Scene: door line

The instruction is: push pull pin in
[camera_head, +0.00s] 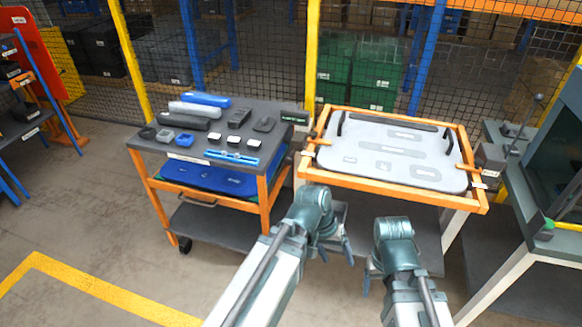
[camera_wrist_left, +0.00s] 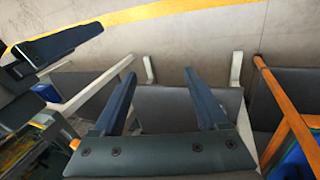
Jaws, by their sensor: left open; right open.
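An orange frame (camera_head: 385,182) holds a pale grey door panel (camera_head: 390,150) with dark curved strips, lying on a stand at the right. Small orange and white fittings sit on the frame's sides, one at the left (camera_head: 318,141). I cannot tell which is the pull pin. My left gripper (camera_head: 336,254) is low in front of the frame, apart from it. In the left wrist view its two dark fingers (camera_wrist_left: 160,76) are spread, with nothing between them. My right gripper (camera_head: 368,282) is to the right, also below the frame's front edge and apart from it; its fingertips are partly hidden.
A dark-topped cart (camera_head: 270,115) with several grey, black and blue parts stands at the left, with blue panels on its lower shelf. A dark machine (camera_head: 560,150) stands at the far right. Mesh fencing runs behind. The floor at the front left is clear.

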